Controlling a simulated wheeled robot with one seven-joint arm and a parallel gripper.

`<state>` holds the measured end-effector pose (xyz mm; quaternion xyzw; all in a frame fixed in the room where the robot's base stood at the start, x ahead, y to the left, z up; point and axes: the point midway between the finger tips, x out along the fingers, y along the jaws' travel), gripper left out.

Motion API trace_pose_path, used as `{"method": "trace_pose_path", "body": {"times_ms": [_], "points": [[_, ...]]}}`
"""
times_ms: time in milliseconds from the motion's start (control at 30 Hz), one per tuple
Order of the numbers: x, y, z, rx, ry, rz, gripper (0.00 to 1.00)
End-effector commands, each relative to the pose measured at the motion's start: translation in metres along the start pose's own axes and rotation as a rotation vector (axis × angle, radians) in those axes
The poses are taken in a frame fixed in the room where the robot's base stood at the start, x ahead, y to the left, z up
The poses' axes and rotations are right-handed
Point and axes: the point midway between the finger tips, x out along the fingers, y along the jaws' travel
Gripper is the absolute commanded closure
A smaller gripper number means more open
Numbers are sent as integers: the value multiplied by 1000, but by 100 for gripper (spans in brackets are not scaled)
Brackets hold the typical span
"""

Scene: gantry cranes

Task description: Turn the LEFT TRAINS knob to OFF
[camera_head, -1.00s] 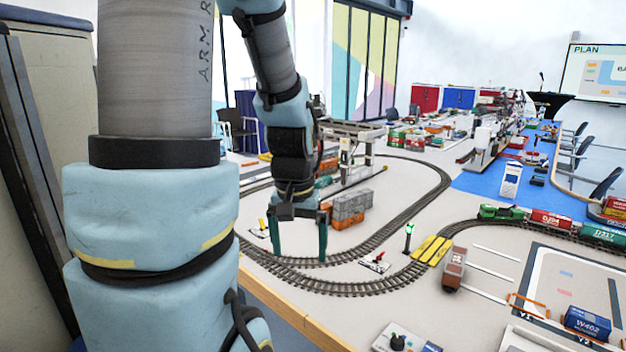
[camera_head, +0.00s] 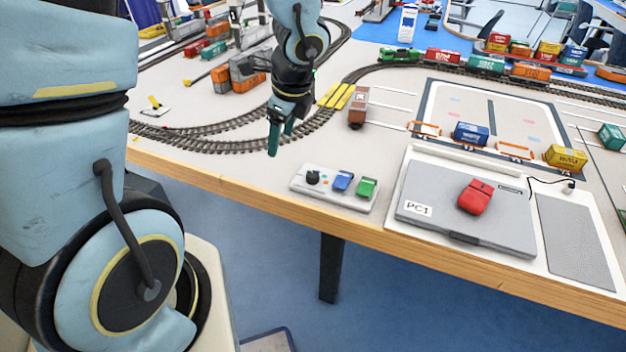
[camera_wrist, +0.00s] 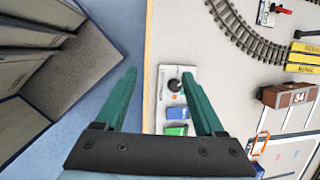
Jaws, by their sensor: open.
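A small white control panel (camera_head: 300,183) lies at the table's front edge in the head view, left of a laptop. A black round knob (camera_head: 313,177) sits at its left end, beside a blue switch (camera_head: 343,181) and a green switch (camera_head: 366,188). The panel's lettering is too small to read. My gripper (camera_head: 280,137) is open and empty, pointing down above the table behind and left of the panel.
Curved train track (camera_head: 220,140) and a brown wagon (camera_head: 358,107) are behind. The wooden table edge (camera_head: 200,178) runs along the front.

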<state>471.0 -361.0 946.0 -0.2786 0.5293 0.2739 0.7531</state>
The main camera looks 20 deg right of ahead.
Motion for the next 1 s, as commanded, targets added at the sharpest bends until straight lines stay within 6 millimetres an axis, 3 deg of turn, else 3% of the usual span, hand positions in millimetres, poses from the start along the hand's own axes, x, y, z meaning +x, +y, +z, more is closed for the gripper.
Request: {"method": "trace_pose_path", "body": {"times_ms": [33, 100, 267, 467, 800, 1000], "points": [[11, -9, -27, 184, -10, -26, 29], [15, -19, -51, 388, -26, -58, 29], [18, -30, -82, 643, -50, -101, 29], [34, -34, -86, 683, -54, -106, 29], [97, -40, -84, 678, -54, -103, 29], [118, -44, -84, 677, -55, -106, 29]]}}
